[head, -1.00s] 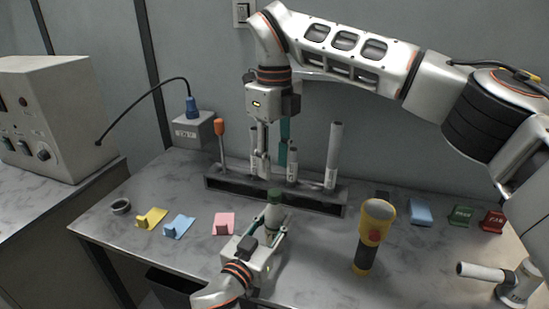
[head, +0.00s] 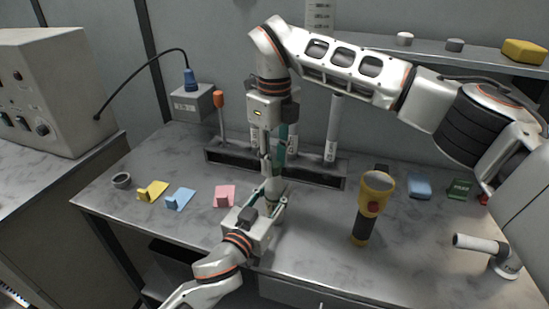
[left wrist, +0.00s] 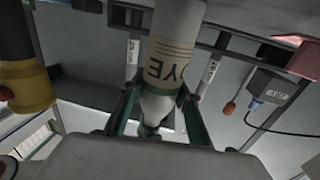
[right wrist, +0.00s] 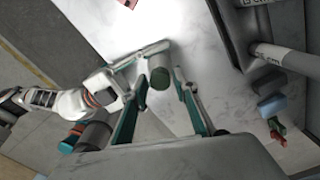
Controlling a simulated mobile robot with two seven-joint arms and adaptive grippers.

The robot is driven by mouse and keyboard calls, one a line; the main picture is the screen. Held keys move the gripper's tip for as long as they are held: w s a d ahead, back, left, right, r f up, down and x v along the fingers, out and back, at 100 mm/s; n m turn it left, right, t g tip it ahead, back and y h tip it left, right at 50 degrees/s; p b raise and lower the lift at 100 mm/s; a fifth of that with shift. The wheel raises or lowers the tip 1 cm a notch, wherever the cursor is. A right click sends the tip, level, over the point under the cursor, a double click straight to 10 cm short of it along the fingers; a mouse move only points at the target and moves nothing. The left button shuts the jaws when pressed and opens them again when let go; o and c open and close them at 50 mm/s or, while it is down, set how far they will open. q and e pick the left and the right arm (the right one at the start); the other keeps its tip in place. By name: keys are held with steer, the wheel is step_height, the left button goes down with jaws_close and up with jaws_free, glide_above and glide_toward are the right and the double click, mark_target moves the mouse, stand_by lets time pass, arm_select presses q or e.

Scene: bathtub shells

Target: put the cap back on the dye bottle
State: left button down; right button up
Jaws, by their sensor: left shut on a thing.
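The white dye bottle (head: 272,196) stands upright at the middle of the table. In the left wrist view (left wrist: 172,50) its DYE label appears upside down. My left gripper (head: 262,212) is shut around the bottle from the front. A dark green cap (right wrist: 159,78) shows on the bottle's top in the right wrist view; I cannot tell whether it is seated tight. My right gripper (head: 268,167) points straight down above the bottle. Its fingers are apart on either side of the cap, and no contact is visible. The right gripper hides part of the bottle top in the head view.
A dark rack (head: 225,160) with white tubes stands close behind the bottle. Yellow (head: 152,190), blue (head: 180,198) and pink (head: 224,195) pieces lie to the left. A white pipe-like fixture (head: 480,245) is at the front right.

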jaws_close()
steer(key=m, duration=0.8)
steer(key=o, duration=0.6)
jaws_free()
step_height(320, 180, up, 12)
